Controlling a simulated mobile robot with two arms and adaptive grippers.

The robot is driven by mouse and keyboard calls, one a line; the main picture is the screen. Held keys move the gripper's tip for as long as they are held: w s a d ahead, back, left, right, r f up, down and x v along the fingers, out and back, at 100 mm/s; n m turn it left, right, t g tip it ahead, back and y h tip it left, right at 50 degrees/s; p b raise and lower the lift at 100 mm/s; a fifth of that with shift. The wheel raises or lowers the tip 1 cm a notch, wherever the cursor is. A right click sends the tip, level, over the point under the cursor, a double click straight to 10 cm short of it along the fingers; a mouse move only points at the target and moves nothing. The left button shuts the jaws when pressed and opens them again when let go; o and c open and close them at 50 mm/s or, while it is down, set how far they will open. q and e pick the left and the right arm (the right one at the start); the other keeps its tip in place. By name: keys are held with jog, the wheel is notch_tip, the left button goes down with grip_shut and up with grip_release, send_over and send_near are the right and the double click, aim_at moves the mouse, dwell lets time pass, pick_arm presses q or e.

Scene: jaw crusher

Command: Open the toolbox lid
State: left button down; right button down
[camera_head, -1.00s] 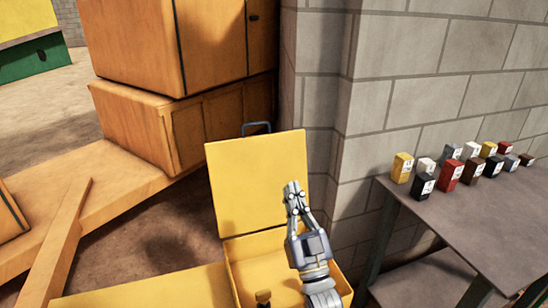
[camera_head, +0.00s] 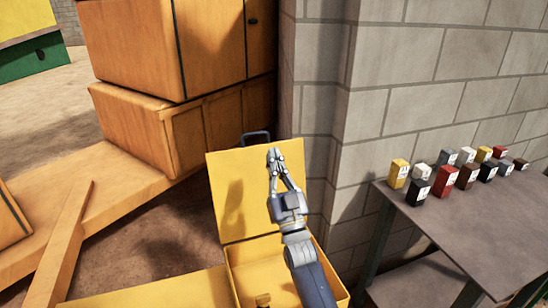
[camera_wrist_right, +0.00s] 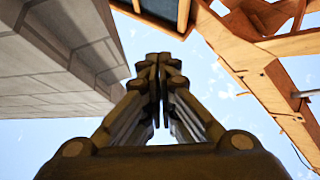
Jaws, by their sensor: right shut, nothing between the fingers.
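The yellow toolbox (camera_head: 238,275) stands low in the middle of the head view. Its lid (camera_head: 228,205) is raised and leans back, close to upright, with a dark handle (camera_head: 256,138) at its top edge. My right gripper (camera_head: 274,155) is shut and empty, pointing up in front of the lid's upper right part. It casts a shadow on the lid; I cannot tell whether it touches it. In the right wrist view the fingers (camera_wrist_right: 158,62) meet with nothing held. A small dark item (camera_head: 263,299) shows inside the toolbox. My left gripper is out of view.
A grey table (camera_head: 470,225) with several small coloured boxes stands at the right, by the block wall (camera_head: 410,95). Orange cabinets (camera_head: 190,130) stand behind on the left. A wooden plank (camera_head: 65,240) leans at the left. A flat yellow surface (camera_head: 150,290) lies left of the toolbox.

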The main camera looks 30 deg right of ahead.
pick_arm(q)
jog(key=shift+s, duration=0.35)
pick_arm(e)
jog(key=shift+w, duration=0.15)
